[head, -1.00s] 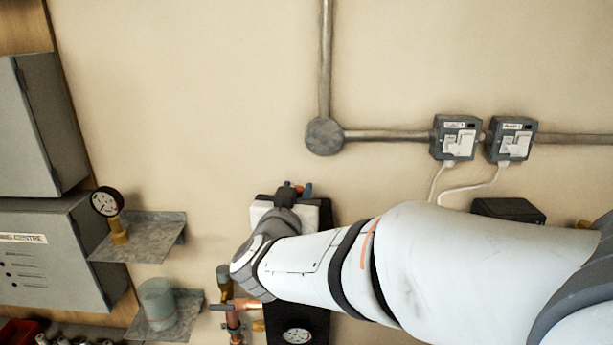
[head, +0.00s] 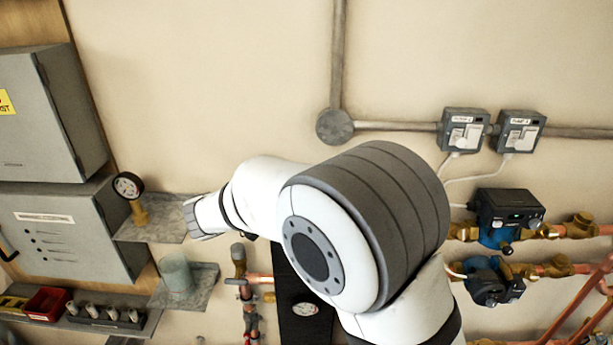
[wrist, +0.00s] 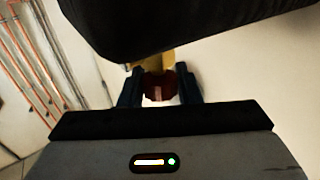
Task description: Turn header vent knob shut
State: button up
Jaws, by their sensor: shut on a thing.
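In the wrist view, a dark red knob (wrist: 157,84) sits between the two dark blue fingers of my gripper (wrist: 159,91). The fingers are shut on it from both sides. A yellow brass fitting (wrist: 156,63) shows just beyond the knob. A large black shape hides whatever is above the fitting. In the head view, my gripper and the knob are hidden behind my bent arm, so I cannot tell how far the knob is turned.
A black panel with a dial (head: 305,309) hangs below my arm, beside copper pipework (head: 248,300). Two pumps (head: 505,212) (head: 488,284) are on the right. A shelf with a gauge (head: 130,187) and a shelf with a glass jar (head: 175,272) are on the left.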

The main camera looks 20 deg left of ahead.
jog(key=shift+m+g+h, duration=0.4)
jog(key=shift+h, duration=0.1)
jog(key=o, duration=0.9)
jog(key=shift+o, duration=0.2)
jog(key=b+v, duration=0.2)
jog(key=v, duration=0.6)
